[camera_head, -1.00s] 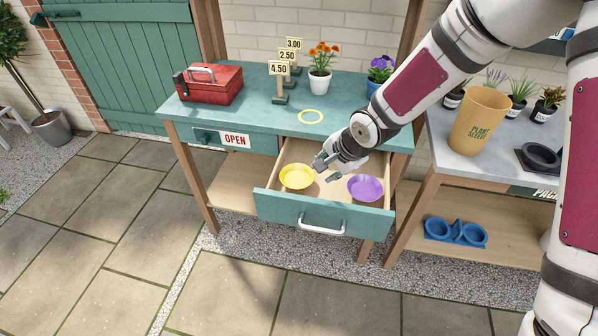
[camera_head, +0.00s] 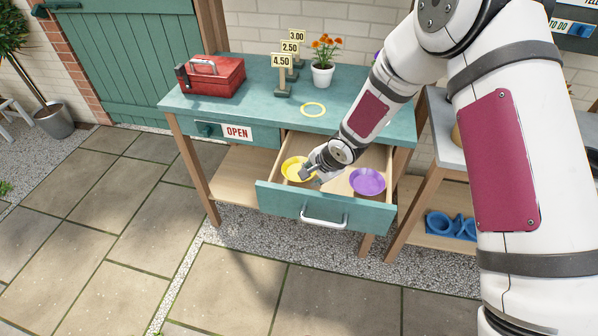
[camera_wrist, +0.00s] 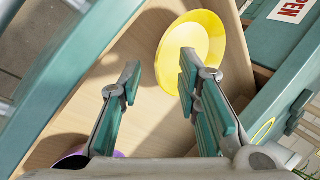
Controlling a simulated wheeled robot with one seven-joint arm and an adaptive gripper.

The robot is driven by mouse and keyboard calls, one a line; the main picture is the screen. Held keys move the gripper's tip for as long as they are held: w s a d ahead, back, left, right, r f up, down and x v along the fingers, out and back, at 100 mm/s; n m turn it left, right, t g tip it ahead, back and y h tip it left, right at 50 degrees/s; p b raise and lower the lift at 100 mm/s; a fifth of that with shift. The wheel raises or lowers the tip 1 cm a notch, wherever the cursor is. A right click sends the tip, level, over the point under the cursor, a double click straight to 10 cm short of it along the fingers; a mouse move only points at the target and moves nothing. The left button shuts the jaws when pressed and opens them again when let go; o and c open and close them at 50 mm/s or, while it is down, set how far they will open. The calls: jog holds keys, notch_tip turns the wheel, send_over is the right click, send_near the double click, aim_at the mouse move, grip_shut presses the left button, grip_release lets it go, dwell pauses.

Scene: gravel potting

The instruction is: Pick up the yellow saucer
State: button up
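The yellow saucer (camera_head: 294,168) lies in the left part of the open drawer (camera_head: 330,210). In the wrist view the yellow saucer (camera_wrist: 205,45) is beyond the fingertips, and the right finger overlaps its near edge. My gripper (camera_head: 306,173) is at the saucer's right side in the head view, partly covering it. In the wrist view my gripper (camera_wrist: 158,85) is open, with bare drawer floor between its two fingers. I cannot tell whether a finger touches the saucer.
The drawer walls surround both saucers. On the bench top stand a red toolbox (camera_head: 211,77), price signs (camera_head: 282,75), a yellow ring (camera_head: 314,109) and an orange-flowered pot (camera_head: 323,74).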

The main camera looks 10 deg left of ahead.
jog(key=shift+x, duration=1.4)
jog(key=shift+w, duration=0.1)
jog(key=shift+c, duration=0.6)
grip_shut()
jog(key=shift+r, duration=0.15)
